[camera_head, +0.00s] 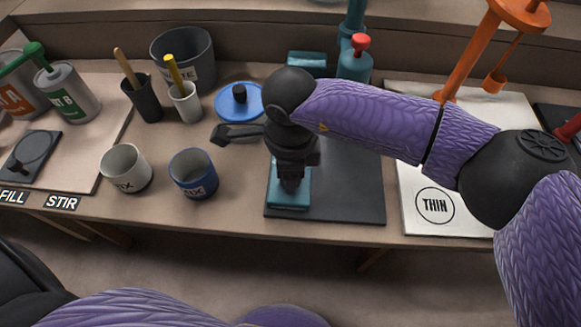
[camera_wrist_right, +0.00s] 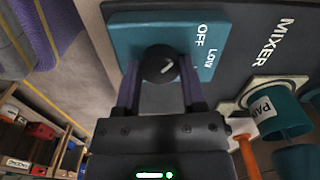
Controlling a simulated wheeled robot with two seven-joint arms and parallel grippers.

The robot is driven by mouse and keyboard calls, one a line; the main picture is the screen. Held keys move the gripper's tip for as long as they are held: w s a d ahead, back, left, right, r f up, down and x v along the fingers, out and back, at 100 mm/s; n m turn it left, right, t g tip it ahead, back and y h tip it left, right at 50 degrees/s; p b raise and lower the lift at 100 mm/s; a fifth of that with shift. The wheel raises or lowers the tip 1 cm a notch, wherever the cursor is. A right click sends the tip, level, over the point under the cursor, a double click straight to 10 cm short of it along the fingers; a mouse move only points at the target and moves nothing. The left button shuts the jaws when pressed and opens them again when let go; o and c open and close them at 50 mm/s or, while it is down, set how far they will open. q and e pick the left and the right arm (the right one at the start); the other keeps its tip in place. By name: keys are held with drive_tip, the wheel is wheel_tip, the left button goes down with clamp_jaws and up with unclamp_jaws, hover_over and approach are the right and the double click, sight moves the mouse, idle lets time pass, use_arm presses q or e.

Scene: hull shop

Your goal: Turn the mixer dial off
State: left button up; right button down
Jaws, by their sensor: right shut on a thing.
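The mixer dial (camera_wrist_right: 156,58) is a round black knob with a short white pointer mark, on a teal control block (camera_wrist_right: 130,35). The words OFF and LOW are printed beside it; the mark slants toward that side, but I cannot tell exactly which word it points at. My right gripper (camera_wrist_right: 160,78) is shut on the dial, one finger on each side. In the head view my right gripper (camera_head: 290,182) points down onto the teal block (camera_head: 290,201), and the dial is hidden under it. My left gripper is out of view.
The block sits on a dark mixer base (camera_head: 350,190) near the bench's front edge. A white mug (camera_head: 125,168), a blue mug (camera_head: 193,174) and a blue lid (camera_head: 238,102) stand left. A white THIN board (camera_head: 420,180) lies right, under my right arm.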

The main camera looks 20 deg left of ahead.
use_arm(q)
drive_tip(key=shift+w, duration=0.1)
use_arm(e)
drive_tip(key=shift+c, duration=2.1)
unclamp_jaws()
drive_tip(key=shift+o, duration=1.1)
use_arm(q)
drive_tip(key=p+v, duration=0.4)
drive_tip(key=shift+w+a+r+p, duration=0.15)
drive_tip(key=shift+p, duration=0.15)
use_arm(e)
wheel_tip(320, 180, up, 10)
drive_tip(key=shift+f, duration=0.1)
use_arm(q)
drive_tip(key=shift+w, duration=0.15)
